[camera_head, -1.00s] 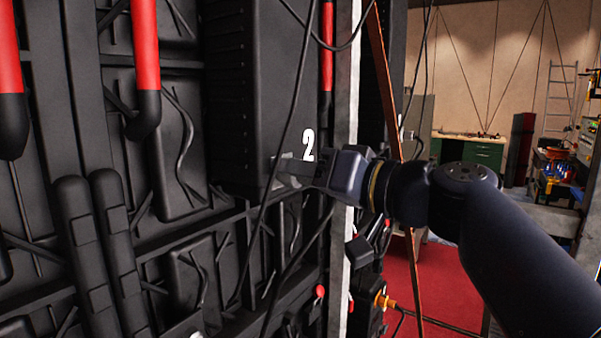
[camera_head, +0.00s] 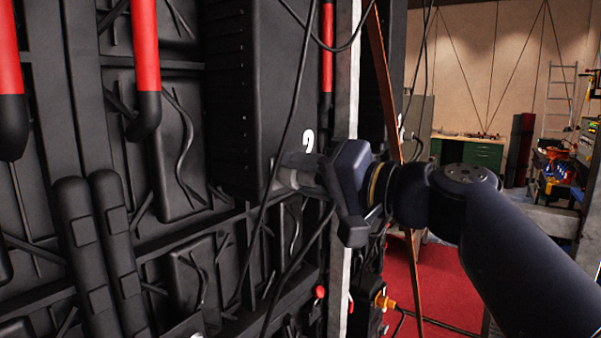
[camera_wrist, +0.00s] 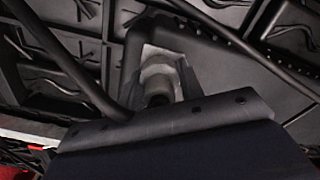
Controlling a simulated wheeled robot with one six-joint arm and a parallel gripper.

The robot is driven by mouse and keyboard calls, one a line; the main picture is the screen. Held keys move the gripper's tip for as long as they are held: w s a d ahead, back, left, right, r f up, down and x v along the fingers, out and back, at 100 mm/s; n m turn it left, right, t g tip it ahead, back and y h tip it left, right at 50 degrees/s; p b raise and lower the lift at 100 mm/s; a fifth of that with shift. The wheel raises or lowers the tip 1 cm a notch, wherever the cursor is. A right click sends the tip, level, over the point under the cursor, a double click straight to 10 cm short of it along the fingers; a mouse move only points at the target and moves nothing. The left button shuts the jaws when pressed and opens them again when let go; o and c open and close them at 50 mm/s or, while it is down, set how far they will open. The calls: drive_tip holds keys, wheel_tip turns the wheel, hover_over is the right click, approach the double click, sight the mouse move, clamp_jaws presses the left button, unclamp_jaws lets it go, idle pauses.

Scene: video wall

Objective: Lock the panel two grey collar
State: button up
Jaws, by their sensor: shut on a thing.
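The white number 2 (camera_head: 308,141) marks panel two and is partly covered by my wrist. My gripper (camera_head: 290,176) reaches left to the panel's black back, just below the number. It is shut on the grey collar, which my fingers mostly hide in the head view. In the wrist view, a light grey faceted collar (camera_wrist: 158,73) sits around a darker round plug (camera_wrist: 157,92), just beyond the edge of my gripper's dark body. The fingertips' exact contact with the collar is hard to make out there.
A black cable (camera_head: 292,115) hangs down the panel close to my gripper. A pale upright post (camera_head: 339,270) and a brown slanted bar (camera_head: 385,85) stand by my wrist. An orange connector (camera_head: 384,301) is lower down. Red floor (camera_head: 440,285) lies open at right.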

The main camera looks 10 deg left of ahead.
drive_tip(key=shift+m+p, duration=0.35)
drive_tip(key=shift+m, duration=1.25)
drive_tip(key=o, duration=1)
drive_tip(key=shift+d, duration=0.15)
drive_tip(key=b+v, duration=0.1)
drive_tip(key=v, duration=0.9)
drive_tip(key=shift+s+d+b, duration=0.15)
drive_tip(key=shift+d+b, duration=0.05)
drive_tip(key=shift+b, duration=0.15)
drive_tip(key=shift+f, duration=0.1)
drive_tip(key=p+x, duration=0.1)
drive_tip(key=x, duration=1)
drive_tip(key=shift+p, duration=0.4)
drive_tip(key=shift+d, duration=0.1)
